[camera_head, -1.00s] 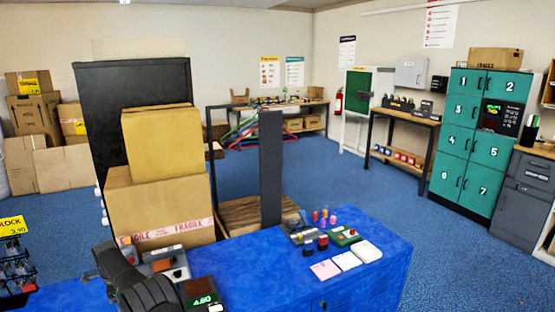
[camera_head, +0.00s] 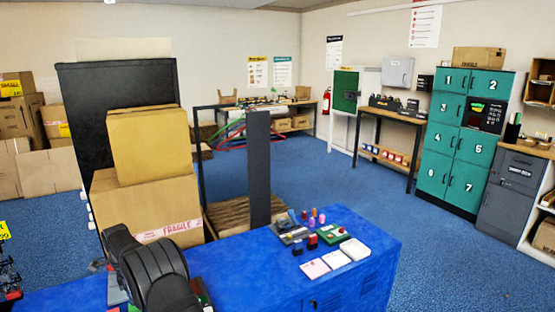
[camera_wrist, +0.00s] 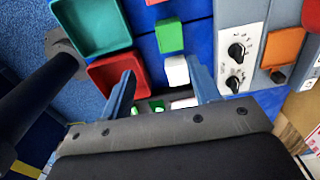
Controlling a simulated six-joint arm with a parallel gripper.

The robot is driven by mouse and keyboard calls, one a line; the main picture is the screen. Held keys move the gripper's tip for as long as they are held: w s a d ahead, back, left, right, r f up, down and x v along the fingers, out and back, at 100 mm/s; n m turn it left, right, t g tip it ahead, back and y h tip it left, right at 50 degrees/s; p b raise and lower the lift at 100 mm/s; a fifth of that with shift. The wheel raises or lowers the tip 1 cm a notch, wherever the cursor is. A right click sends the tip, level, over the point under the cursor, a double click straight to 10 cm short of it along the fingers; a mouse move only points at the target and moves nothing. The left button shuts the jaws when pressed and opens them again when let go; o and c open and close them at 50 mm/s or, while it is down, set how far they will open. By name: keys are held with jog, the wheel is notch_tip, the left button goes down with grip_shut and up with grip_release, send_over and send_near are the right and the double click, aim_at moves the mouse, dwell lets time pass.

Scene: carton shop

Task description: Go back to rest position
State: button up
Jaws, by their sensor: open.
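My gripper (camera_wrist: 164,88) shows in the wrist view with its two blue-grey fingers apart and nothing held between them. Beyond the fingertips are a white block (camera_wrist: 177,70) and a green block (camera_wrist: 169,36) on the blue counter. A red tray (camera_wrist: 110,74) lies by the left finger, and a teal tray (camera_wrist: 92,24) is above it. In the head view, dark links of my arm stand at the lower left over the blue counter (camera_head: 240,275); the fingers cannot be made out there.
A grey panel with black knobs (camera_wrist: 241,45) is right of the gripper. Stacked cartons (camera_head: 150,205) and a dark upright post (camera_head: 258,165) stand behind the counter. Small coloured items and white cards (camera_head: 335,260) lie on its right half. Blue floor (camera_head: 350,195) beyond is clear.

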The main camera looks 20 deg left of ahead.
jog(key=w+d+r, duration=0.2)
jog(key=w+d, duration=0.7)
jog(key=d, duration=0.2)
jog(key=w+d+r, duration=0.3)
jog(key=w+d, duration=0.5)
jog(key=d, duration=0.3)
jog(key=a+f, duration=0.2)
jog(key=a, duration=0.1)
jog(key=s+a+f, duration=0.1)
jog(key=a, duration=0.2)
jog(key=s+a+f, duration=0.1)
jog(key=a+f, duration=0.1)
jog(key=a, duration=0.1)
jog(key=shift+a+f, duration=0.1)
jog(key=shift+f, duration=0.25)
jog(key=shift+s+a+f, duration=0.15)
jog(key=shift+a+f, duration=0.2)
jog(key=shift+a, duration=0.2)
